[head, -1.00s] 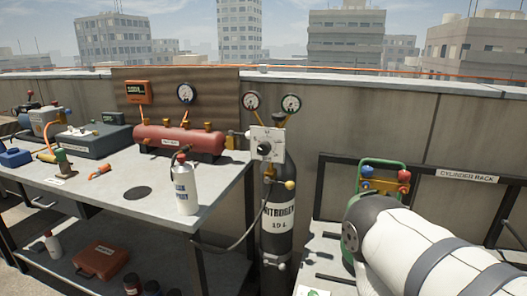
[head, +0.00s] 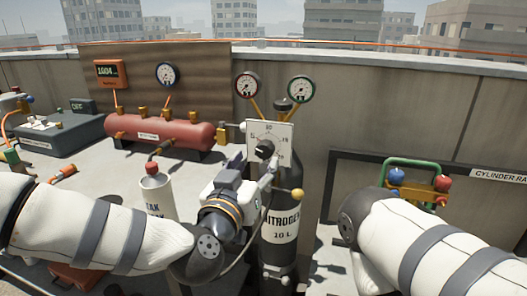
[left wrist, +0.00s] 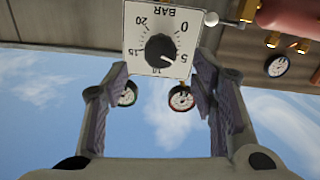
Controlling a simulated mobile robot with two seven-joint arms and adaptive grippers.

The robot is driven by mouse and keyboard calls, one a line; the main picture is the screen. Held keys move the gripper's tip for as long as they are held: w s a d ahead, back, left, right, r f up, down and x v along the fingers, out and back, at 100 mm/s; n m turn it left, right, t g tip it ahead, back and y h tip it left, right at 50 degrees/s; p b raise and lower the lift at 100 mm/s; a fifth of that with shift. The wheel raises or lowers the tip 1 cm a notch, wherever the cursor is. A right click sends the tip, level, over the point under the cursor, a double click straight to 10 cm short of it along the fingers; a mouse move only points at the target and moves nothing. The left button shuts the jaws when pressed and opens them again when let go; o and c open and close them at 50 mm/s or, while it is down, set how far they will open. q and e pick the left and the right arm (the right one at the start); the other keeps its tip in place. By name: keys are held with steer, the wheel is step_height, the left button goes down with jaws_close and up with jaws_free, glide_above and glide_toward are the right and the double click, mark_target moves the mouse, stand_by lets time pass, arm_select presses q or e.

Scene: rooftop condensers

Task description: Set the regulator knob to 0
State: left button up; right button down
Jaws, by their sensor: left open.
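The black regulator knob (head: 264,149) sits on a white dial plate (head: 285,131) in front of the nitrogen cylinder (head: 281,222). In the left wrist view the knob (left wrist: 159,50) and plate (left wrist: 133,29) appear upside down, with a BAR scale from 0 to 20. The knob's white mark points about toward 5. My left gripper (head: 257,167) is open just in front of the plate. In the left wrist view its fingers (left wrist: 160,78) stand apart, either side of the knob's line; I see no contact. My right arm shows at the right, its gripper out of view.
Two gauges (head: 247,85) (head: 300,89) stand above the plate. A yellow valve ball (head: 297,194) is close right of my left gripper. A spray bottle (head: 156,191) and a red tank (head: 159,137) are on the bench to the left. The cylinder rack (head: 460,168) is at right.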

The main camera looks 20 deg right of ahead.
mark_target(263, 154)
arm_select(q)
steer(key=x, duration=0.6)
steer(key=shift+f+b, duration=0.4)
steer(key=shift+w+d+r, duration=0.25)
steer(key=shift+w+d, duration=0.1)
steer(key=shift+w, duration=0.15)
steer(key=shift+c, duration=0.2)
steer(key=c, duration=1.1)
